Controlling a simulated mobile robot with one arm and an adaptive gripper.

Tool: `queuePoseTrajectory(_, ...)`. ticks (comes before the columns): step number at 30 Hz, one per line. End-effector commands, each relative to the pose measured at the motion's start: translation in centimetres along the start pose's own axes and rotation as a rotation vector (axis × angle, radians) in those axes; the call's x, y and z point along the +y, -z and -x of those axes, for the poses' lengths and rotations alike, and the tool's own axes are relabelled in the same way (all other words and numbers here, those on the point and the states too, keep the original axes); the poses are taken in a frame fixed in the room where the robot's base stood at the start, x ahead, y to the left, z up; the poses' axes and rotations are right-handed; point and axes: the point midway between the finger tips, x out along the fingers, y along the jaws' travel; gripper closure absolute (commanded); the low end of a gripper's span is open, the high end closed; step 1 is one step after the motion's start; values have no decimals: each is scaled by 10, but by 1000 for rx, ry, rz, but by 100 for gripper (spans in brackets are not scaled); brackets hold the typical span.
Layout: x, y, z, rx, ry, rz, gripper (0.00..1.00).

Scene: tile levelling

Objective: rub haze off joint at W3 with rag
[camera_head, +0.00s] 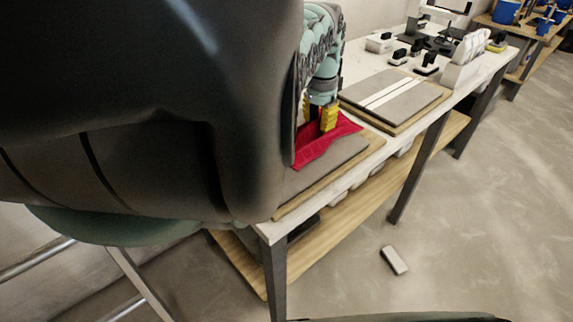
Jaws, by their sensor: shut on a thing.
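My gripper (329,116), with yellow fingertips, is low over the near tile board and shut on a red rag (326,142). The rag lies spread on the grey tile (325,162) of the near board (330,187), close to its far side. My own dark arm link covers the left part of this board. No W3 mark can be read, and the joint under the rag is hidden. I cannot tell whether haze is present.
A second board (412,128) with grey tiles and white strips lies just beyond. Several small black-and-white items and a white rack (463,72) stand farther along the table (390,146). A small pale block (394,260) lies on the floor. Blue buckets (507,12) sit at the back right.

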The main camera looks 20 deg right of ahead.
Motion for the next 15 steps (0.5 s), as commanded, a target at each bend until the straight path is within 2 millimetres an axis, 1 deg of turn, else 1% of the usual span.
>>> queuePoseTrajectory(11,0,0,0,0,0,4,100)
queuePoseTrajectory(15,0,0,8,0,1,4,100)
